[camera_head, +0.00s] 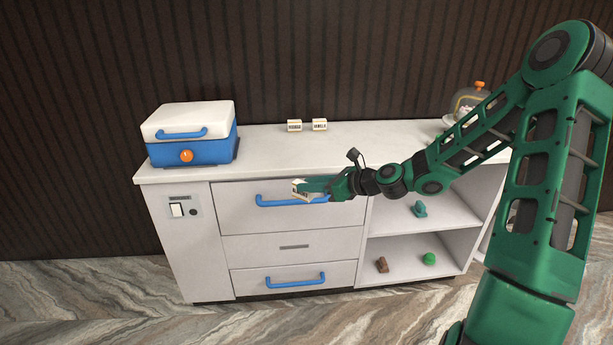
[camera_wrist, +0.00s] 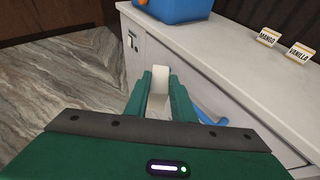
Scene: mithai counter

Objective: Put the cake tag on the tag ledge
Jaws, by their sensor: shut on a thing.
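My gripper (camera_head: 312,186) is shut on a small white tag and holds it in front of the counter's upper drawer, near the blue handle. The held tag (camera_head: 300,189) is tilted, and its lettering is too small to read; it also shows between the fingers (camera_wrist: 158,95) in the wrist view as a plain white piece (camera_wrist: 158,80). Two other tags stand upright at the back of the counter top: a mango tag (camera_head: 294,126) and a vanilla tag (camera_head: 319,125). They also show in the wrist view, the mango tag (camera_wrist: 268,37) left of the vanilla tag (camera_wrist: 299,53). I cannot make out a separate ledge.
A blue and white cooler box (camera_head: 190,135) stands at the counter's left end. A domed dish (camera_head: 468,103) stands at the right end, partly behind my arm. Open shelves (camera_head: 415,240) hold small items. The counter top's (camera_head: 260,155) middle is clear.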

